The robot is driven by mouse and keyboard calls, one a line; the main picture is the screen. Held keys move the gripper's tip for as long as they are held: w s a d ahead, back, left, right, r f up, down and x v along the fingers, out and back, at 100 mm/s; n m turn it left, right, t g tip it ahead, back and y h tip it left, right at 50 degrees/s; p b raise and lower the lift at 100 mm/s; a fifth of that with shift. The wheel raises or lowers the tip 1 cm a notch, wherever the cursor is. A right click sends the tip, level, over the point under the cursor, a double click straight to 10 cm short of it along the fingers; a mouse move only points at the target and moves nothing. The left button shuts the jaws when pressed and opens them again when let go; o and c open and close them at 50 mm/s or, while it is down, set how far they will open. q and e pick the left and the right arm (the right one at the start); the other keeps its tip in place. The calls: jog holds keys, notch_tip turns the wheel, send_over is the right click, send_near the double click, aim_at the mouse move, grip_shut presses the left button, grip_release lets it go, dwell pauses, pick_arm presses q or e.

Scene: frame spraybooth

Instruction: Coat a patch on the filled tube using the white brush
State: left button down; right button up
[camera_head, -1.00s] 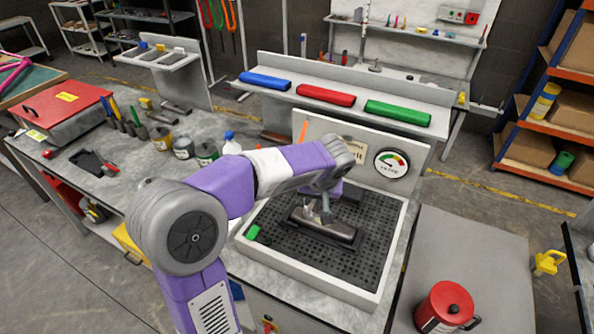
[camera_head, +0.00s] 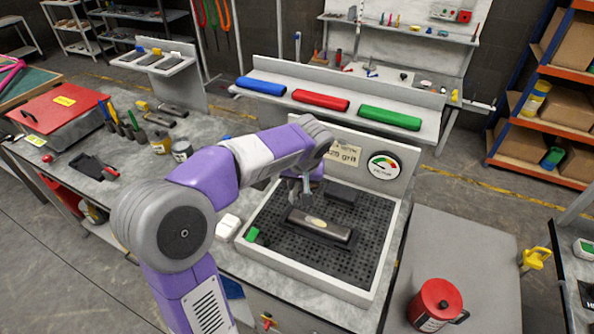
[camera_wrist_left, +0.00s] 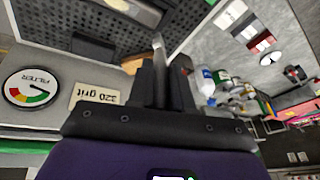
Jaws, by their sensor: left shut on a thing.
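The filled tube (camera_head: 335,232), dark with a pale beige oval patch, lies on the black perforated floor of the spray booth (camera_head: 372,270). It also shows at the top of the left wrist view (camera_wrist_left: 145,10). My left gripper (camera_head: 300,190) is above and behind the tube, towards its left end, apart from it. In the left wrist view the fingers (camera_wrist_left: 160,85) are shut on a slim pale-grey thing, which I take for the white brush (camera_wrist_left: 159,45). The fingers hide part of it. My right gripper is not in view.
A dark block (camera_head: 343,193) stands behind the tube and a small green block (camera_head: 252,234) lies at the booth's left. A filter gauge (camera_head: 383,167) is on the back panel. A white block (camera_head: 228,226) sits left of the booth; a red can (camera_head: 436,304) stands at right.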

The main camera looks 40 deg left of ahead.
pick_arm(q)
jog(key=shift+r+p, duration=0.55)
jog(key=shift+r, duration=0.5)
